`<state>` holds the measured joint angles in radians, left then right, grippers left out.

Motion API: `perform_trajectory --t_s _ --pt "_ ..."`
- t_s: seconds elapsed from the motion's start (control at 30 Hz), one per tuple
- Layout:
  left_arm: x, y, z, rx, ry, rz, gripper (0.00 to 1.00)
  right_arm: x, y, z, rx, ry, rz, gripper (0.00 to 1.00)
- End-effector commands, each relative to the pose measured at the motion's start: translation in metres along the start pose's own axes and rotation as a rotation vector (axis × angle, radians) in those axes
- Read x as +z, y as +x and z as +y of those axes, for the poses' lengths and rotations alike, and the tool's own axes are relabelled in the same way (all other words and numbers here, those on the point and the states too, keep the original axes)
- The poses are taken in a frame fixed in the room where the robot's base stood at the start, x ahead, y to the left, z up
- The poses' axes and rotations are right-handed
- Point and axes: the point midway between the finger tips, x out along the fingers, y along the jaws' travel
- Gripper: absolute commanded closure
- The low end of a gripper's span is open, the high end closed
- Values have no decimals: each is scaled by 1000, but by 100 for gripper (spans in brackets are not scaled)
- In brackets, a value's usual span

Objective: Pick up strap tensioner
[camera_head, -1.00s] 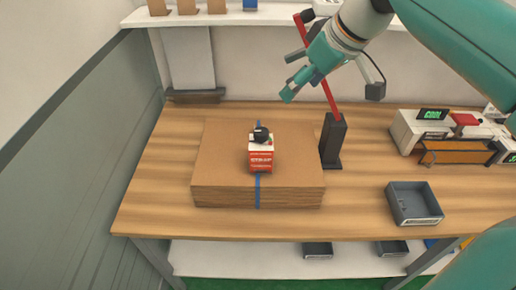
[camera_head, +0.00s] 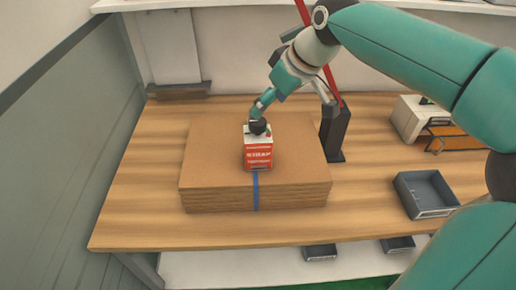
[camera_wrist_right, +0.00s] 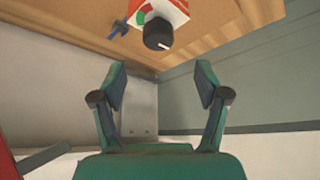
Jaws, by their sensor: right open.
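The strap tensioner (camera_head: 257,152) is a red and white box with a black knob on top. It stands on a stack of flat cardboard (camera_head: 300,160), over a blue strap (camera_head: 256,192). My right gripper (camera_head: 258,108) is just behind and above the knob in the head view. In the right wrist view, my right gripper (camera_wrist_right: 160,85) is open and empty, and the strap tensioner (camera_wrist_right: 165,10) with its knob lies beyond the fingertips at the top. My left gripper is not in view.
The wooden table (camera_head: 140,200) has free room left of the cardboard. A dark stand (camera_head: 334,132) with a red pole rises right of the stack. A grey tray (camera_head: 425,192) and a white device (camera_head: 410,117) with an orange front sit farther right.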

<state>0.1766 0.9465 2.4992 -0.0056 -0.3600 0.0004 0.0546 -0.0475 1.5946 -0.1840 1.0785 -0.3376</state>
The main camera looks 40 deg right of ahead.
Motion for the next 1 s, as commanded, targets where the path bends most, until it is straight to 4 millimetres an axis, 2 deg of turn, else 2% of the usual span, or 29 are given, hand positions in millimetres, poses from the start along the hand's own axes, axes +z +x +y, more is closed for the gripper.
perform_trajectory --t_s 0.1,0.43,0.7,1.0 --pt "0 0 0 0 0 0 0 1 21 0 -1 2 -4 26" --pt "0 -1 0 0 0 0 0 3 44 1 0 2 -3 26" --pt "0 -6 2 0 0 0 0 7 81 3 0 2 -3 26" --pt "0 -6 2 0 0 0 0 7 88 3 2 3 0 26"
